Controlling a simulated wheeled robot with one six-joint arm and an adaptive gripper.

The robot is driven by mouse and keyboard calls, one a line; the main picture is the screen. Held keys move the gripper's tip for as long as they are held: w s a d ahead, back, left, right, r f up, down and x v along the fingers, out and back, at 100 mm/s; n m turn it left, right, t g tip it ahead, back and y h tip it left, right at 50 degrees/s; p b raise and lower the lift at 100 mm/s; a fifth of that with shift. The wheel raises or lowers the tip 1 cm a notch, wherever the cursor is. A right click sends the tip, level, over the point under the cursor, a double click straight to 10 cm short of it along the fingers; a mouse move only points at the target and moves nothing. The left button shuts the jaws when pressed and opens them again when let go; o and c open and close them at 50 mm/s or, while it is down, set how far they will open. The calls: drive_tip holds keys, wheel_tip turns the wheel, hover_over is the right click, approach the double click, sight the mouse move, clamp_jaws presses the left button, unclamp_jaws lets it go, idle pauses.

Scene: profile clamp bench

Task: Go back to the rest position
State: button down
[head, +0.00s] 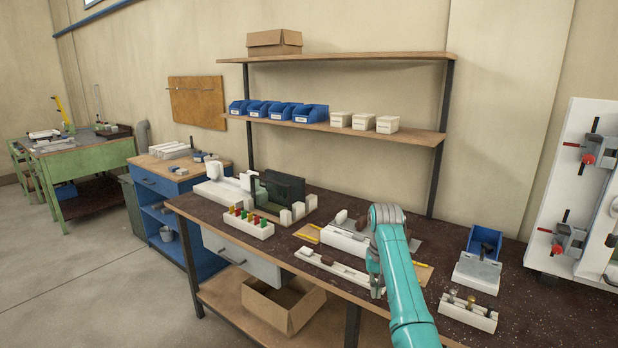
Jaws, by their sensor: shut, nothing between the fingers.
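My teal arm reaches in from the bottom right over the dark bench top (365,318). It bends at a raised elbow and drops toward the bench. My gripper (378,292) is at the lower end of the arm, small in the picture and partly hidden by my own links. It is shut and holds nothing that I can see. It is near the right end of a long white rail fixture (338,268). I cannot tell whether it touches the bench or the fixture.
Left on the bench are a white block rack with coloured pieces (249,223) and a dark upright fixture (285,188). Right are a blue bin (484,242) and a white holder with knobs (468,310). A white clamp panel (575,190) stands far right. Shelves (345,127) rise behind.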

drive_tip(key=s+f+t, duration=0.2)
drive_tip(key=s+f, duration=0.3)
drive_tip(key=f, duration=0.8)
drive_tip(key=s+f+t, duration=0.1)
drive_tip(key=s+f, duration=0.4)
drive_tip(key=f, duration=0.8)
drive_tip(key=s+f+t, duration=0.2)
drive_tip(key=s+f, duration=0.3)
drive_tip(key=s, duration=0.5)
drive_tip(key=s+f+t, duration=0.2)
drive_tip(key=s+f, duration=0.3)
drive_tip(key=s, duration=0.4)
drive_tip(key=s+r+t, duration=0.2)
drive_tip(key=s+r, duration=0.1)
drive_tip(key=s, duration=0.8)
drive_tip(key=s+r+t, duration=0.2)
drive_tip(key=s+r, duration=0.1)
drive_tip(key=s, duration=0.7)
drive_tip(key=s+r+t, duration=0.1)
drive_tip(key=s+r, duration=0.7)
drive_tip(key=r, duration=0.4)
drive_tip(key=s+r+n+t, duration=0.1)
drive_tip(key=s+r+t, duration=0.1)
drive_tip(key=s+r, duration=0.6)
wheel_tip(320, 180, up, 4)
drive_tip(key=shift+s+t, duration=0.2)
drive_tip(key=shift+t, duration=0.1)
